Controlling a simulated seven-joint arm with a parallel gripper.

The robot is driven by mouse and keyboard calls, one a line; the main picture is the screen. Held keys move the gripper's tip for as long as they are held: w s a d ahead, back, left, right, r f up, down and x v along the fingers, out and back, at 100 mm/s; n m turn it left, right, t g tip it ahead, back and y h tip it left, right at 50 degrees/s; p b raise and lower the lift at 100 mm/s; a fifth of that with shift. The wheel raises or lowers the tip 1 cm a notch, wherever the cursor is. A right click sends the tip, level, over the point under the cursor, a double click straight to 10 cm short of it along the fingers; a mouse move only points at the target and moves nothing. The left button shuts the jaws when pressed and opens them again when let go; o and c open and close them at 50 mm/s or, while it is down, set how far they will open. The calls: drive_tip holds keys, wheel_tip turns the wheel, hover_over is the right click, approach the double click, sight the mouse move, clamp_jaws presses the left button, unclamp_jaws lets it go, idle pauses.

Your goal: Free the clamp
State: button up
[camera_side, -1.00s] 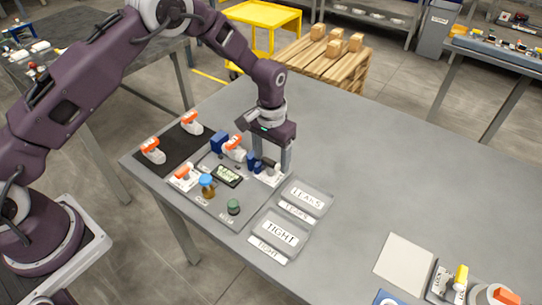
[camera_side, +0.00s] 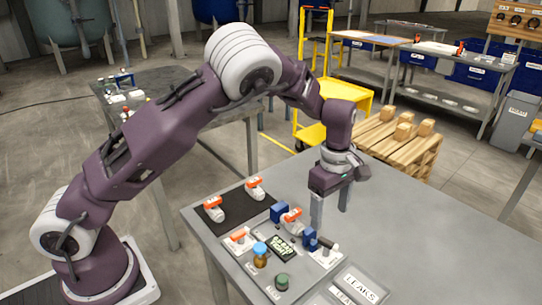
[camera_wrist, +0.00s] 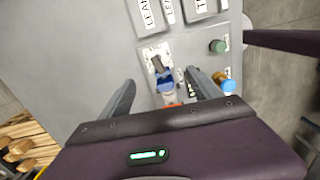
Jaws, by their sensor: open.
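The clamp has two blue jaws (camera_side: 279,212) with a white valve with an orange handle (camera_side: 292,220) between them. At its right end a dark lever (camera_side: 328,245) lies over a pale plate (camera_side: 325,258). The wrist view shows the dark lever (camera_wrist: 157,64) and a blue jaw (camera_wrist: 165,84) between my fingers in the picture. My gripper (camera_side: 330,218) is open and empty, pointing down above and just behind the lever end, apart from it. In the wrist view my gripper (camera_wrist: 161,80) partly hides the valve and the rest of the clamp.
Two orange-handled valves (camera_side: 212,209) stand on a black mat. A LEAKS tray (camera_side: 362,287) is at front right.

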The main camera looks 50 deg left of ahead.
drive_tip(key=s+a+r+m+t+h, duration=0.1)
drive_tip(key=s+a+r+m, duration=0.1)
drive_tip(key=s+r+m, duration=0.2)
drive_tip(key=s+a+r+m+t+h, duration=0.1)
drive_tip(key=s+r+m, duration=0.3)
drive_tip(key=s+r, duration=0.6)
wheel_tip(320, 180, up, 5)
drive_tip(key=shift+s+a+f+m, duration=0.1)
drive_tip(key=shift+s+a+m, duration=0.2)
drive_tip(key=shift+s+a, duration=0.1)
